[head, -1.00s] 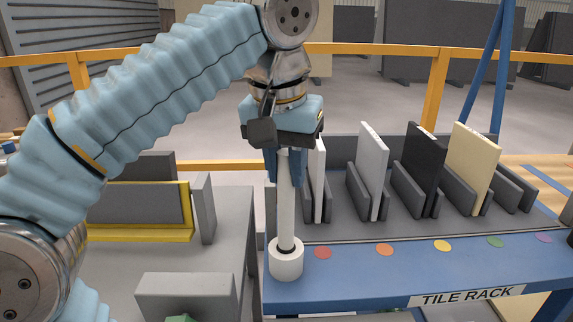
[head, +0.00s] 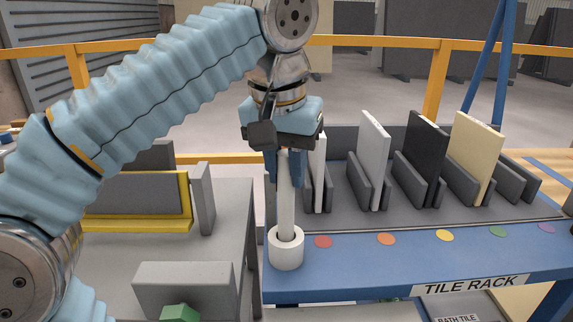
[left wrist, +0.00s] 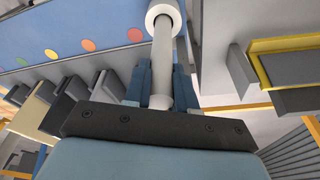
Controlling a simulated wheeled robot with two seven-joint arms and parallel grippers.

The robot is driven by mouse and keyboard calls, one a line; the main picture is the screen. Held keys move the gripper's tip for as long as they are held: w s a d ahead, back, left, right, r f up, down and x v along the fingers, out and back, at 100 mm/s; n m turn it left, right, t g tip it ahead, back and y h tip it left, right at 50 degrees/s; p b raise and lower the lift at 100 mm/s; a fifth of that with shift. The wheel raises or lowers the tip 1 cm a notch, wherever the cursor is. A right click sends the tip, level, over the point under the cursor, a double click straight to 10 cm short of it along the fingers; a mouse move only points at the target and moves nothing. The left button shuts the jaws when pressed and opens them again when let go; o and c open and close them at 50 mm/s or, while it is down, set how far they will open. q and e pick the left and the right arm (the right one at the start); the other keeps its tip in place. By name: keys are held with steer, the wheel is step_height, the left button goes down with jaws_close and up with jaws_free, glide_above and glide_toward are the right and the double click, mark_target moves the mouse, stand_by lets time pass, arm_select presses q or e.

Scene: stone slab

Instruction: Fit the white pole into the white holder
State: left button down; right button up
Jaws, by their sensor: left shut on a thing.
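The white pole (head: 286,208) stands nearly upright with its lower end inside the opening of the white holder (head: 286,252), a short round cup at the left end of the blue rack front. My left gripper (head: 285,170) points down and is shut on the upper part of the pole. In the left wrist view, the pole (left wrist: 162,62) runs between the blue fingers (left wrist: 160,85) up into the ring of the holder (left wrist: 163,12). How deep the pole sits is hidden inside the holder. My right gripper is not in view.
The tile rack (head: 400,262) holds several upright tiles in grey slots, with a white tile (head: 320,175) close beside the gripper. Coloured dots line its front. A grey table (head: 225,225) with a yellow-edged frame (head: 140,228) stands to the left.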

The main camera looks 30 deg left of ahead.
mark_target(283, 156)
arm_select(q)
steer(key=shift+s+b+x, duration=0.15)
steer(key=shift+b+x, duration=0.35)
steer(key=shift+x, duration=0.25)
steer(key=shift+s+b+x, duration=0.15)
steer(key=shift+b+x, duration=0.35)
steer(key=shift+x, duration=0.2)
steer(key=c, duration=0.8)
jaws_free()
steer(key=shift+f, duration=0.1)
steer(key=shift+c, duration=0.2)
steer(key=p+v, duration=0.2)
steer(key=v, duration=0.5)
steer(key=shift+d+p, duration=0.1)
steer(key=shift+p, duration=0.25)
steer(key=shift+r, duration=0.3)
